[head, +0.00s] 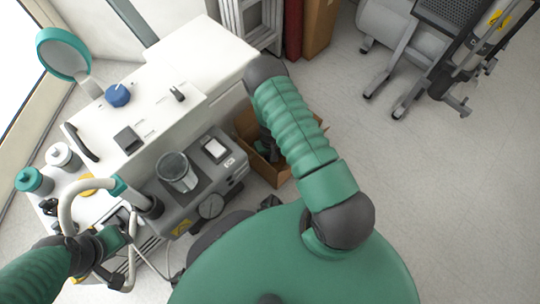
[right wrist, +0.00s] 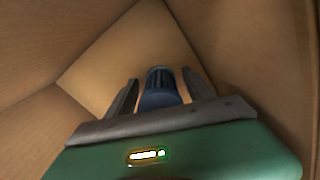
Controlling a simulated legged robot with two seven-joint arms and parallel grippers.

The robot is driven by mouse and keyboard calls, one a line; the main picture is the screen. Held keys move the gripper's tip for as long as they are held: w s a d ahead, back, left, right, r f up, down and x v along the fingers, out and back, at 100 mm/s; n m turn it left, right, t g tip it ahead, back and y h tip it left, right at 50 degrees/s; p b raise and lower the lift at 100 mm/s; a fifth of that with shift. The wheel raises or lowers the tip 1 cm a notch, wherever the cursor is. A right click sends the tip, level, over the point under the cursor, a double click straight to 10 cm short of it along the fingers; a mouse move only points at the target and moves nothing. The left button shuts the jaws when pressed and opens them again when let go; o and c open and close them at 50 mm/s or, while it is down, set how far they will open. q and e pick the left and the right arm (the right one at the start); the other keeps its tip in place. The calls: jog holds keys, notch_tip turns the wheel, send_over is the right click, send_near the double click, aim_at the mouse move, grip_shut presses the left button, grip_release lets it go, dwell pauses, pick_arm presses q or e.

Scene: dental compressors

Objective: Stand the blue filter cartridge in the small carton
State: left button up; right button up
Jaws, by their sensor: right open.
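The small carton (head: 272,178) stands open on the floor beside the grey compressor, in the head view. My right arm reaches down into it and covers much of it. In the right wrist view the blue filter cartridge (right wrist: 160,98) is inside the carton, a blue body with a dark ribbed part. My right gripper (right wrist: 160,77) is open, one finger on each side of the cartridge, with gaps showing. Whether the cartridge stands fully upright is hard to tell. My left gripper (head: 116,262) is by the curved pale handle at the lower left; its jaws are unclear.
The grey compressor (head: 200,185) with a clear bowl and gauge stands left of the carton. A white cabinet (head: 215,55) with a blue knob (head: 118,95) is behind it. A wheeled unit (head: 440,45) is at the upper right. The floor to the right is clear.

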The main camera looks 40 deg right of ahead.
notch_tip(320, 180, up, 12)
jog(key=p, duration=0.7)
jog(key=shift+f, duration=0.2)
jog(key=shift+r, duration=0.3)
